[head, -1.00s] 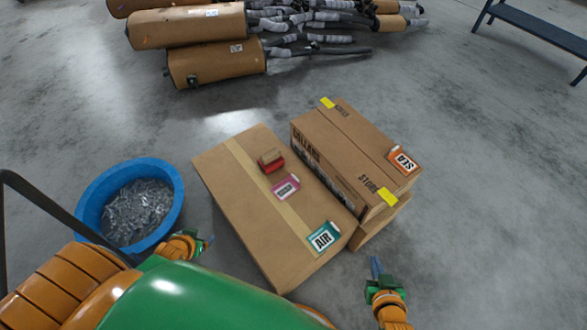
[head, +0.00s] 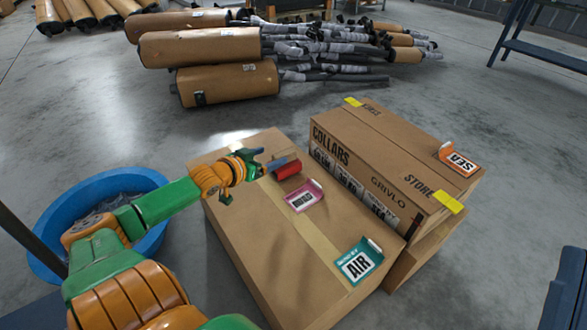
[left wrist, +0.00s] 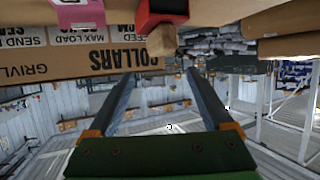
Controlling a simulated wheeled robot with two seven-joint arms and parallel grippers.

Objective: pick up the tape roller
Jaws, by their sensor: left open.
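The tape roller (head: 287,169), a red dispenser, lies on top of the large low cardboard box (head: 300,285), near its far edge. My left gripper (head: 268,160) reaches over the box from the left. It is open and its fingers are close beside the roller, partly covering it. In the left wrist view the picture is upside down; the roller (left wrist: 162,14) with a brown part shows at the top, just beyond the open fingertips (left wrist: 160,72). Nothing is between the fingers. I cannot tell whether a finger touches the roller. My right gripper is not in view.
A pink label holder (head: 304,197) and a teal AIR holder (head: 359,262) sit on the box. Taller stacked boxes (head: 400,150) stand close on the right. A blue tub (head: 150,182) is at left, under my arm. Mufflers (head: 225,84) lie farther back.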

